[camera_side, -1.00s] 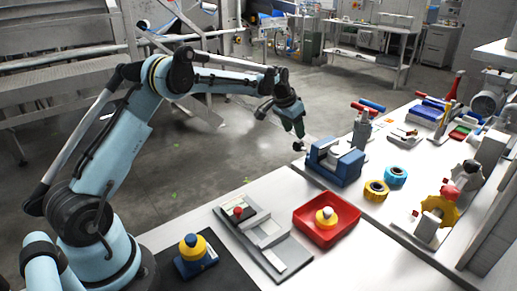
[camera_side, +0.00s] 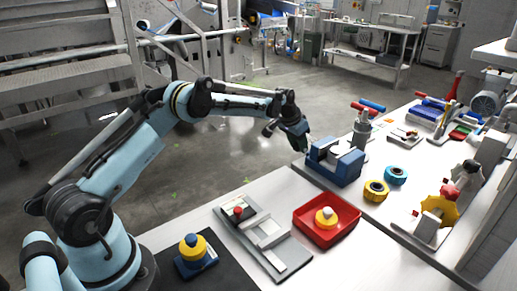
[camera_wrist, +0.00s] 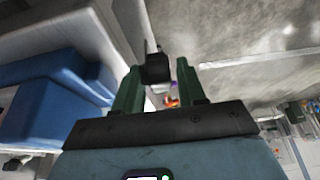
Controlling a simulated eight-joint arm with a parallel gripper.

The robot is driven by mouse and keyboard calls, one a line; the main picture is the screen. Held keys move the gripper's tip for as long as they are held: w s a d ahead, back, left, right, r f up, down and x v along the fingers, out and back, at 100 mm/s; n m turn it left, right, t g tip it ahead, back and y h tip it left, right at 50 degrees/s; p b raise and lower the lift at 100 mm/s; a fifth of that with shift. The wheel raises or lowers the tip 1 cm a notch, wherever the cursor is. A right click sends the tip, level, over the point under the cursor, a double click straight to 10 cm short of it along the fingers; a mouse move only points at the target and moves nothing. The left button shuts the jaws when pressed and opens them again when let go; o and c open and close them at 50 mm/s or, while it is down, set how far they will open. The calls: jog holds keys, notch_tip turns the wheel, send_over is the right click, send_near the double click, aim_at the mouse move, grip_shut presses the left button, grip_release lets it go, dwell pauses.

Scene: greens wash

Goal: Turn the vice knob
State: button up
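The blue vice (camera_side: 346,168) stands on the bench's left edge in the side view. It fills the left of the wrist view as a large blue body (camera_wrist: 45,110). Its black knob (camera_wrist: 157,69) shows in the wrist view between the tips of my green gripper fingers (camera_wrist: 159,66). The gripper is open, with a gap visible between the right finger and the knob. The knob looks close to the left finger; I cannot tell whether they touch. In the side view my gripper (camera_side: 301,145) is at the vice's left end and hides the knob.
Yellow (camera_side: 376,190) and teal (camera_side: 396,175) rings lie right of the vice. A red tray (camera_side: 326,219) with a yellow knobbed piece is in front. A grey container with red-handled tools (camera_side: 361,133) stands behind. Open floor lies left of the bench.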

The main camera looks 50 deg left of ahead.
grip_shut()
jog(key=shift+w+g, duration=0.2)
jog(key=shift+g, duration=0.2)
jog(key=shift+s+g, duration=0.1)
jog(key=shift+g, duration=0.2)
jog(key=shift+o, duration=1.1)
grip_release()
jog(key=shift+r, duration=0.1)
jog(key=v, duration=1.2)
